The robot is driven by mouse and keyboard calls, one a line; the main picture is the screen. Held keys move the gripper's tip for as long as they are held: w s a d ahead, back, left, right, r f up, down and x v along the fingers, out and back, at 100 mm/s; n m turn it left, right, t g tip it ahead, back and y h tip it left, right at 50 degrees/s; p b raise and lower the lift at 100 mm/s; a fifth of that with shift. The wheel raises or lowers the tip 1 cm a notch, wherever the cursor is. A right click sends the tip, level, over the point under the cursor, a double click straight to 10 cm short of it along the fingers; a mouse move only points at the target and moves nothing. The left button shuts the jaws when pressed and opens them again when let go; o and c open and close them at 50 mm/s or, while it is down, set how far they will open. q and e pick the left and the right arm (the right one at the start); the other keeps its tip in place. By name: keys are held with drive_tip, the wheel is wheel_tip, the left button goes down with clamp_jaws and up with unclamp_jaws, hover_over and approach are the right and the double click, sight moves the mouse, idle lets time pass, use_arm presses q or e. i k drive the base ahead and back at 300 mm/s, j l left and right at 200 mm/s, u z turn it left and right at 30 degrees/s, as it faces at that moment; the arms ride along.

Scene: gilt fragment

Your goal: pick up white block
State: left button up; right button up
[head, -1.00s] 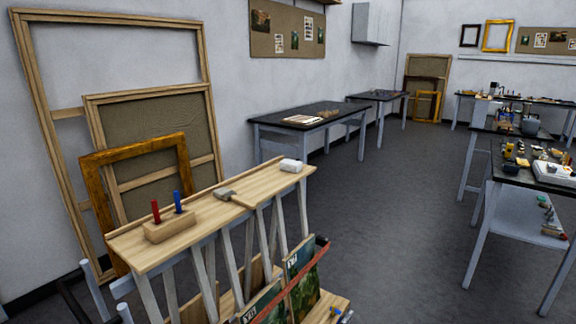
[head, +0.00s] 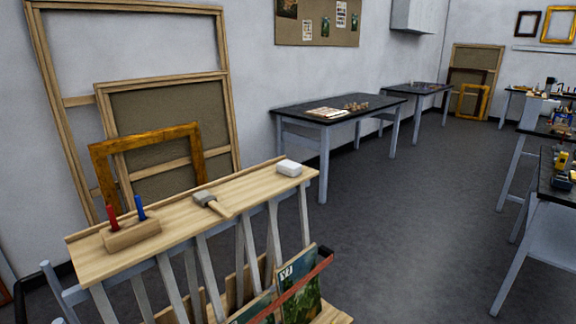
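A small white block (head: 289,168) lies on the far right end of the light wooden rack top (head: 255,184) in the head view. It rests flat near the end of the shelf, with nothing touching it. Neither of my grippers shows in this view.
A mallet (head: 212,204) lies left of the block on the same top. A wooden holder (head: 131,235) with a red and a blue stick stands at the left end. Framed pictures (head: 298,285) stand in the rack below. Grey floor (head: 400,240) is clear to the right; a dark table (head: 338,107) stands behind.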

sight(290, 168)
drive_tip(key=i+l+u, duration=0.2)
drive_tip(key=i+l, duration=0.2)
drive_tip(key=l, duration=0.2)
drive_tip(key=i+l+u, duration=0.1)
drive_tip(key=l, duration=0.2)
drive_tip(key=i+l+u, duration=0.25)
drive_tip(key=i+l, duration=0.15)
drive_tip(key=l, duration=0.3)
drive_tip(key=i+l+u, duration=0.1)
drive_tip(key=l, duration=0.25)
drive_tip(key=i+l+u, duration=0.1)
drive_tip(key=l, duration=0.25)
drive_tip(key=i+l+u, duration=0.1)
drive_tip(key=l, duration=0.3)
drive_tip(key=i+l, duration=0.15)
drive_tip(key=l, duration=0.15)
drive_tip(key=i+l+u, duration=0.1)
drive_tip(key=l, duration=0.2)
drive_tip(key=i+l, duration=0.15)
drive_tip(key=l, duration=0.15)
drive_tip(key=u, duration=0.05)
